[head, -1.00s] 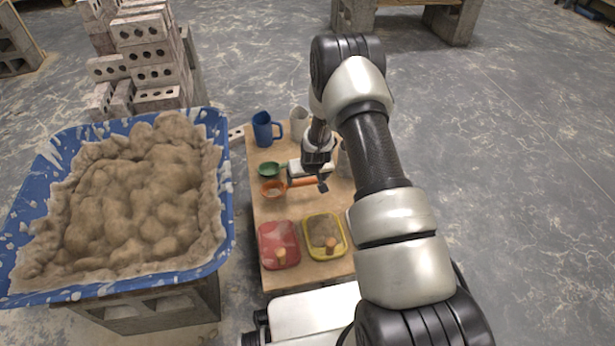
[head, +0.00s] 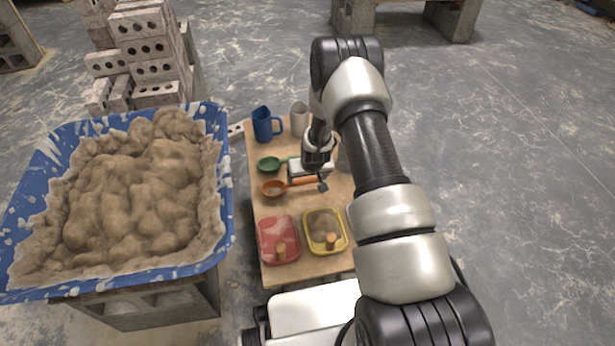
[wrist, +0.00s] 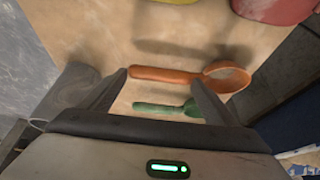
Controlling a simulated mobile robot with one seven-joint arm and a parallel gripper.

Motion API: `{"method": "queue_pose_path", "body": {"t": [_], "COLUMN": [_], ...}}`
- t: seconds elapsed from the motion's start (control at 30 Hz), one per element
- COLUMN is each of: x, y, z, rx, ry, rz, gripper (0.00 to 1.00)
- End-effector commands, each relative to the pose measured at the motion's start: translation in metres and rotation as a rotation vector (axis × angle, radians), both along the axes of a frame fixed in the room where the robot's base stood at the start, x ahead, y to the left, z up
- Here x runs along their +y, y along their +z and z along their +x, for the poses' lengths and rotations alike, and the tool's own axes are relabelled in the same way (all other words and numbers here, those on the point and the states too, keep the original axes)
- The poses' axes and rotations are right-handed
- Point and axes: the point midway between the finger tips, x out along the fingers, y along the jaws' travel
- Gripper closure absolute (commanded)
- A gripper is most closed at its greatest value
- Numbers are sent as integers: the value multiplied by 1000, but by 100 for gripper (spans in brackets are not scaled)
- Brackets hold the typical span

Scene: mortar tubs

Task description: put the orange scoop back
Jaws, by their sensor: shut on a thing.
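The orange scoop (head: 273,188) is over the wooden table (head: 262,208), its bowl to the left and its handle reaching right to my gripper (head: 310,185). In the wrist view my gripper (wrist: 160,76) has a fingertip at each end of the handle and is shut on the orange scoop (wrist: 228,77). A shadow lies apart from the scoop on the tabletop, so it appears held above the wood. The bowl looks empty. My arm hides part of the table's right side.
A green scoop (head: 269,164) lies just behind. A blue mug (head: 263,125) and a pale mug (head: 299,117) stand at the far end. A red tub (head: 268,246) and a yellow tub (head: 325,221) sit nearer. A blue trough (head: 225,190) of mortar stands left.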

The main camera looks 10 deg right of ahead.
Motion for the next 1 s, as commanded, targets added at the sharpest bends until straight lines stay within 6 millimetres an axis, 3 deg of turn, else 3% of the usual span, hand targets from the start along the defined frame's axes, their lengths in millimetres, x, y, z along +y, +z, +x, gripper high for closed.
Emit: {"method": "queue_pose_path", "body": {"t": [0.3, 0.33, 0.43, 0.77, 1.0], "x": [0, 0, 0, 0, 0], "y": [-6, -6, -6, 1, 46], "z": [1, 1, 1, -3, -20], "rx": [-1, -2, -2, 0, -2], "ry": [0, 0, 0, 0, -1], "rz": [0, 0, 0, 0, 0], "gripper": [66, 15, 0, 0, 0]}}
